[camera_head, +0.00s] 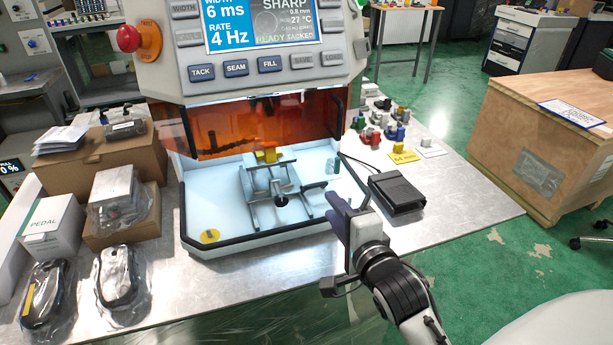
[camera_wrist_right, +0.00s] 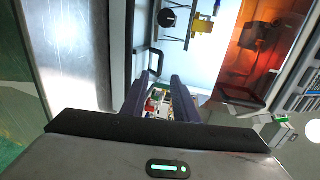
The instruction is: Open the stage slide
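The stage slide appears to be the grey metal fixture (camera_head: 268,190) inside the machine's pale work bay. It has rails, a black round knob (camera_head: 281,200) and a yellow block (camera_head: 266,156) at its back. The knob also shows at the top of the right wrist view (camera_wrist_right: 168,18), with the yellow block (camera_wrist_right: 202,25) beside it. My right gripper (camera_head: 338,208) is at the bay's front right edge, apart from the fixture. In the right wrist view its two dark fingers (camera_wrist_right: 161,82) stand apart with nothing between them. My left gripper is not in view.
An orange transparent shield (camera_head: 245,125) hangs over the back of the bay. A black pedal box (camera_head: 397,192) sits right of the bay, close to my right gripper. Small coloured parts (camera_head: 372,135) lie behind it. Boxes (camera_head: 110,160) and bagged items crowd the left.

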